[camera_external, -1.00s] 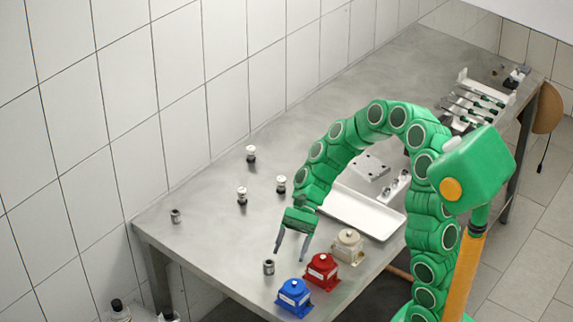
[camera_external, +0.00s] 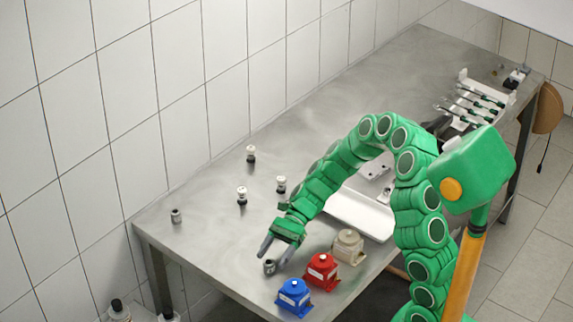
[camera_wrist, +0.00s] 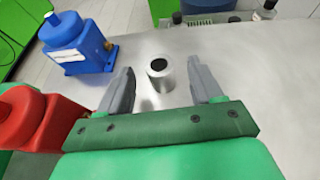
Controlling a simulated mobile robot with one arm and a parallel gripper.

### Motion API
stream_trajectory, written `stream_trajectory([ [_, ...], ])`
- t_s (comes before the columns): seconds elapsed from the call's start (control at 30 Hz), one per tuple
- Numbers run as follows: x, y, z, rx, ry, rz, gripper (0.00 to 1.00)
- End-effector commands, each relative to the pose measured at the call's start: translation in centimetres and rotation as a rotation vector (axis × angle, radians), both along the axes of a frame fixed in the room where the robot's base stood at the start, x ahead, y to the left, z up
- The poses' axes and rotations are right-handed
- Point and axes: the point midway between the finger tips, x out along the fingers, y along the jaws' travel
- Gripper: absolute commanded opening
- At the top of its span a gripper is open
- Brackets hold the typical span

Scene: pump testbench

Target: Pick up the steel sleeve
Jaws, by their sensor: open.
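A small grey steel sleeve (camera_external: 269,267) with a dark bore stands upright near the front edge of the table. In the wrist view the steel sleeve (camera_wrist: 160,72) lies between and a little beyond my fingertips. My gripper (camera_external: 275,254) is open and low around the sleeve, with its fingers pointing down toward it. In the wrist view my gripper (camera_wrist: 161,78) shows a clear gap on both sides of the sleeve, and nothing is held. A second similar sleeve (camera_external: 176,216) stands at the table's left end.
A blue pump (camera_external: 294,296), a red pump (camera_external: 322,271) and a beige pump (camera_external: 348,246) stand close to the right of my gripper.

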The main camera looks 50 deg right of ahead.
Motion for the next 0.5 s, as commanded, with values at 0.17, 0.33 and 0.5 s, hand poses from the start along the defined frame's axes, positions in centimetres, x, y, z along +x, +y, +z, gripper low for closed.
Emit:
stream_trajectory([
  [0.17, -0.3, 1.6, -0.6, -0.001, 0.001, 0.002, 0.65],
  [0.33, -0.5, 3.7, -1.4, 0.0, 0.002, 0.004, 0.65],
  [0.5, -0.5, 4.6, -1.8, -0.002, -0.002, -0.001, 0.65],
])
